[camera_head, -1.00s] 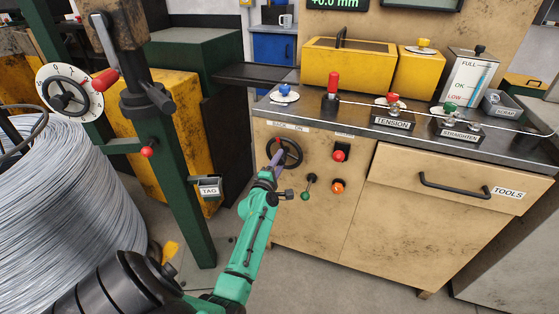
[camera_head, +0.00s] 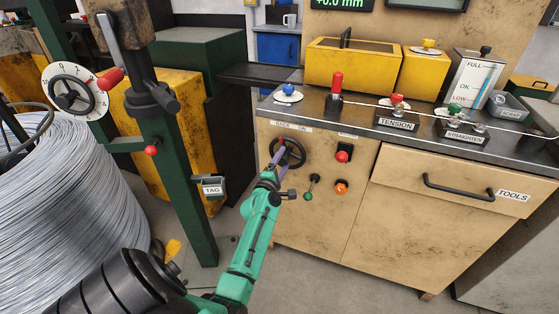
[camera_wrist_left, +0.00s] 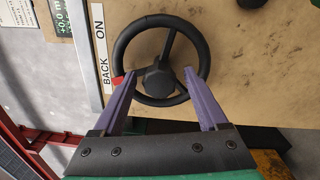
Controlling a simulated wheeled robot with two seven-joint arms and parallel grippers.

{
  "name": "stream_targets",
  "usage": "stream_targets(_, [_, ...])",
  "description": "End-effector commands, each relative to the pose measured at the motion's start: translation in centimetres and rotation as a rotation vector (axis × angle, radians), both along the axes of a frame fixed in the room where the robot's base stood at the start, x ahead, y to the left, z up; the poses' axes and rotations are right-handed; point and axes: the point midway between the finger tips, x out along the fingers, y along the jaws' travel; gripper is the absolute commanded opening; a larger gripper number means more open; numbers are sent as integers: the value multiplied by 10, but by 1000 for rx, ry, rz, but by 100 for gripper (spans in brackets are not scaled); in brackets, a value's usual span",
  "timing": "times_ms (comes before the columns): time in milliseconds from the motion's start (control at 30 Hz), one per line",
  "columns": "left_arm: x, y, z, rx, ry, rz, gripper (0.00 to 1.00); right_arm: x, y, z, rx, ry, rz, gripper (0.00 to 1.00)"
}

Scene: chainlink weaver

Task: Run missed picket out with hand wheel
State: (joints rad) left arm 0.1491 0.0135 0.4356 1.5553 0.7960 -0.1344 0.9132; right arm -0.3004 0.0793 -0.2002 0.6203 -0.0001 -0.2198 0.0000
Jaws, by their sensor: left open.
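The black hand wheel (camera_head: 303,152) is on the tan cabinet's front, under a BACK/ON label. In the left wrist view the wheel (camera_wrist_left: 205,48) faces me, with a red mark at its left rim. My left gripper (camera_head: 277,153) is in front of the wheel. In the left wrist view its two purple fingers (camera_wrist_left: 160,74) are spread apart, one on each side of the hub, overlapping the lower rim. Nothing is held between them. I cannot tell whether they touch the wheel. No picket can be made out. My right gripper is not in view.
The bench top (camera_head: 350,115) overhangs above. A green post with a TAG holder (camera_head: 212,188) and a wire coil (camera_head: 70,190) stand left.

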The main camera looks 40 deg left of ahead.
Motion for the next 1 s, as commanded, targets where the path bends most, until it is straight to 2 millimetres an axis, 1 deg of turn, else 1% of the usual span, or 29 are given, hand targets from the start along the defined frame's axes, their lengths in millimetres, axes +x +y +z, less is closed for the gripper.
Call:
stream_targets(67, [-6,-2,0,0,1,0,76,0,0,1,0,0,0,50])
stream_targets(167, [-21,-8,-1,-1,3,0,76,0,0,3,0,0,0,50])
stream_targets(267, [-46,-16,-4,0,4,0,76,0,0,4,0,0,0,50])
stream_targets(300, [-57,-20,-3,1,5,0,76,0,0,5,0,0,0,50])
stream_targets(367, [-74,-26,-5,-1,5,-1,76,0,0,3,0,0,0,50])
stream_targets(400, [-86,-30,-5,-1,6,-1,76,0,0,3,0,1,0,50])
stream_targets(500, [-110,-39,-7,-1,4,0,76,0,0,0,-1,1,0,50])
stream_targets(600, [-127,-45,-7,0,4,-1,76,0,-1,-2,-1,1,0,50])
stream_targets(733, [-136,-48,-6,0,1,0,76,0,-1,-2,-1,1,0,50])
stream_targets(1000, [-136,-48,-5,-1,1,0,76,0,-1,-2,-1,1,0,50])
